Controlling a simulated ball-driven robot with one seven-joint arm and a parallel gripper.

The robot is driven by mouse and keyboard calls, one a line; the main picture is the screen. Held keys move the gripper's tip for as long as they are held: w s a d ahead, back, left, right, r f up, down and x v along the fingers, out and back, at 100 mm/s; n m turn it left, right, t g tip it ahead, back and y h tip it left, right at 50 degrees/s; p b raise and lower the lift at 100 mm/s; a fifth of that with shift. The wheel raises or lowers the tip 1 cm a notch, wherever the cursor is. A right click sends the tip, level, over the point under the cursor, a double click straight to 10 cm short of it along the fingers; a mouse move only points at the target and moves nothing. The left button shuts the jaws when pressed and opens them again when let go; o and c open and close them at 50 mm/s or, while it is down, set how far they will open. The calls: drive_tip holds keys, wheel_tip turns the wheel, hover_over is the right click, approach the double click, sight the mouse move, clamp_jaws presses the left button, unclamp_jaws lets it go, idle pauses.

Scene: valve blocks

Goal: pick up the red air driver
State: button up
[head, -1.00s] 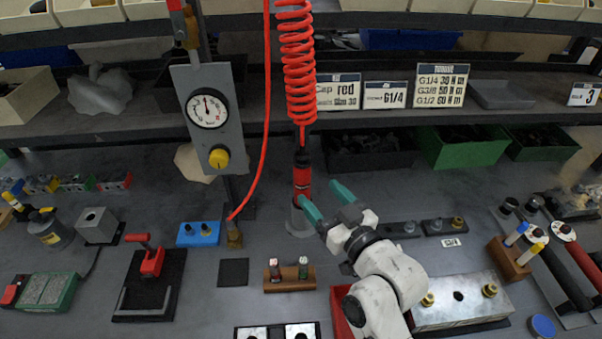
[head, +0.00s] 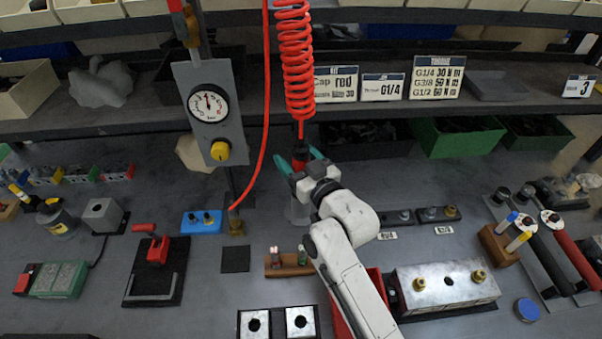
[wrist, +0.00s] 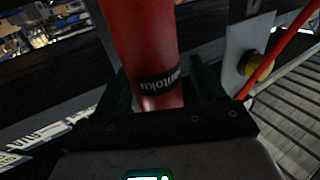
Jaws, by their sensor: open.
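The red air driver (head: 300,157) hangs upright below the coiled red hose (head: 297,60) in the head view, mostly hidden behind my gripper. In the wrist view its red body (wrist: 145,45), with a black lettered band, stands between my two dark fingers. My gripper (head: 300,164) is open, with one green finger on each side of the driver in the head view. In the wrist view (wrist: 160,92) I cannot tell whether either finger touches the driver. The driver's lower end is hidden by my gripper.
A grey panel with a gauge (head: 208,104) and yellow knob stands left of the driver. A second red hose (head: 262,120) hangs close by on the left. The shelf edge (head: 400,128) with sign cards is behind. A wooden block (head: 285,266) and metal valve block (head: 445,287) lie in front.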

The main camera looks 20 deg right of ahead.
drive_tip(key=shift+c, duration=0.2)
clamp_jaws()
drive_tip(key=shift+r, duration=0.2)
idle(0.4)
